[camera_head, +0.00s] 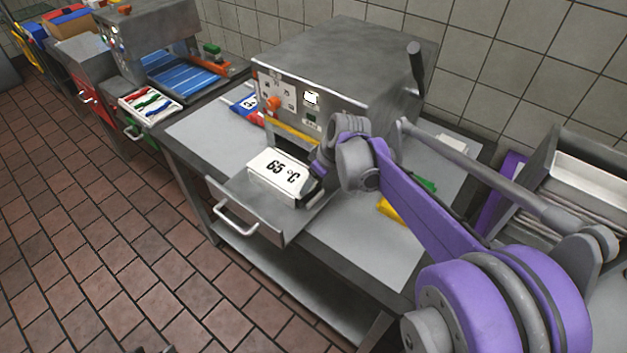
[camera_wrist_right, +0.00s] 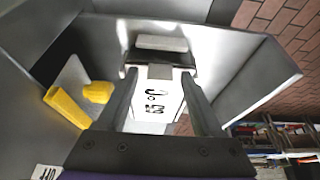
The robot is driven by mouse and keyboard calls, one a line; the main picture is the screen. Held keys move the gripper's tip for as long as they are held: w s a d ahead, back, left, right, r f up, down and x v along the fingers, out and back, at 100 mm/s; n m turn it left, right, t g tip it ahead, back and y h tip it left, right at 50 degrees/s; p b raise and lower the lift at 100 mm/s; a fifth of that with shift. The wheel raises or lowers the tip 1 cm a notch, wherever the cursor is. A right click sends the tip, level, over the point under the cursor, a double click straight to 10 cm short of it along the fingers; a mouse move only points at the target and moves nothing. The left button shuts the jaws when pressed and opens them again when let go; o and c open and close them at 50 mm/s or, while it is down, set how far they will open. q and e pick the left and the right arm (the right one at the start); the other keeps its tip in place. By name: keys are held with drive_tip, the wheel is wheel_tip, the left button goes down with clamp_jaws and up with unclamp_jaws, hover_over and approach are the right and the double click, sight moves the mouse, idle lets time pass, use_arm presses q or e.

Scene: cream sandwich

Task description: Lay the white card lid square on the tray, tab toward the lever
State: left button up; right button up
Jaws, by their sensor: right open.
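The white card lid (camera_head: 278,172), printed "65 °C", lies over the pulled-out metal drawer (camera_head: 232,195) at the front of the steel machine. It also shows in the wrist view (camera_wrist_right: 155,95). I cannot separate a tray under it from the drawer, nor make out its tab. My right gripper (camera_head: 310,188) is at the card's right side. In the wrist view my right gripper's (camera_wrist_right: 157,76) dark fingers are apart, on either side of the card; contact is unclear. My left gripper is not seen.
The steel machine (camera_head: 345,60) stands behind the drawer. A yellow piece (camera_head: 392,209) lies on the table right of the drawer, partly behind my right arm. A blue and red pack (camera_head: 246,106) lies left of the machine. The table's front left corner is bare.

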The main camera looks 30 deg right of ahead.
drive_tip(key=shift+r, duration=0.15)
drive_tip(key=p+v, duration=0.1)
drive_tip(key=v, duration=1.1)
drive_tip(key=s+a+f+m+t+h, duration=0.1)
drive_tip(key=s+a+f+m, duration=0.3)
drive_tip(key=s+a+f, duration=0.8)
drive_tip(key=s+f, duration=0.2)
drive_tip(key=s, duration=0.2)
drive_tip(key=shift+h, duration=0.4)
